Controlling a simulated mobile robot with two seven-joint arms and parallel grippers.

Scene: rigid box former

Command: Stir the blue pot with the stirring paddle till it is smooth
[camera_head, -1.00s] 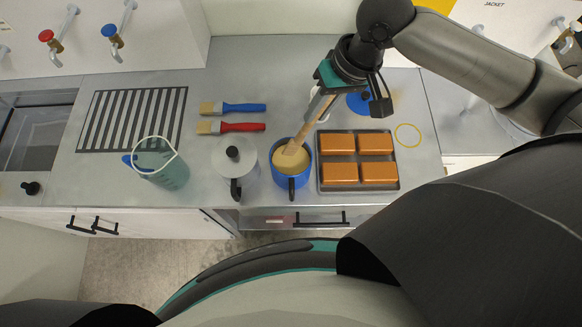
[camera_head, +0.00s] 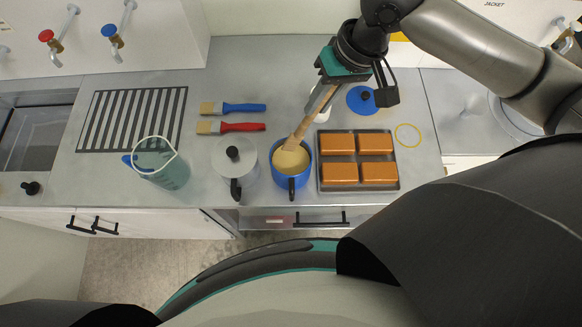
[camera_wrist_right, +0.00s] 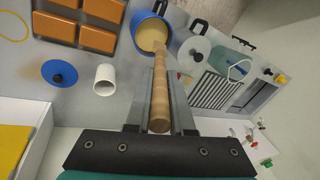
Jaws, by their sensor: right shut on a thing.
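The blue pot (camera_head: 281,178) stands on the counter, filled with a smooth-looking tan mixture (camera_head: 291,160); it also shows in the right wrist view (camera_wrist_right: 139,18). The wooden stirring paddle (camera_head: 304,130) slants down into the pot, its lower end at the far side of the mixture. My right gripper (camera_head: 327,98) is shut on the paddle's handle, above and behind the pot. In the right wrist view the handle (camera_wrist_right: 160,90) lies between the two fingers. My left gripper is not in view.
A tray (camera_head: 358,187) of orange blocks stands close right of the pot. A grey lidded pot (camera_head: 226,160) is close left. A blue lid (camera_head: 360,101) and white cup (camera_wrist_right: 105,79) lie behind. Two brushes (camera_head: 240,108) and a measuring jug (camera_head: 165,170) are farther left.

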